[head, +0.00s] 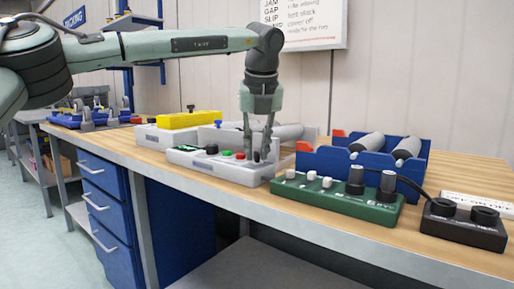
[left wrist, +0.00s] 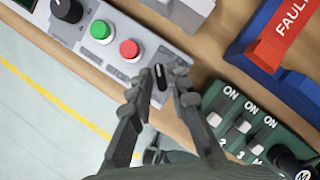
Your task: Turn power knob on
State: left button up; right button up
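A light grey control box (head: 222,170) stands at the bench's front edge. It carries a large black knob (head: 211,148), a green button (head: 226,154), a red button (head: 240,155) and a small black knob at its right end. In the left wrist view that small black knob (left wrist: 160,76), with a pale mark line, shows between my fingertips. My left gripper (head: 258,154) points down over it, fingers apart on either side; it also shows in the left wrist view (left wrist: 160,84). Contact with the knob cannot be told. The box's labels are too small to read. My right gripper is out of view.
Right of the grey box are a green switch box (head: 335,202) with white switches and black knobs, and a black box (head: 462,227) with a cable. Behind stand a blue bin (head: 345,165) holding grey cylinders and a yellow-topped unit (head: 187,120).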

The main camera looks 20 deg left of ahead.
pick_arm(q)
grip_shut()
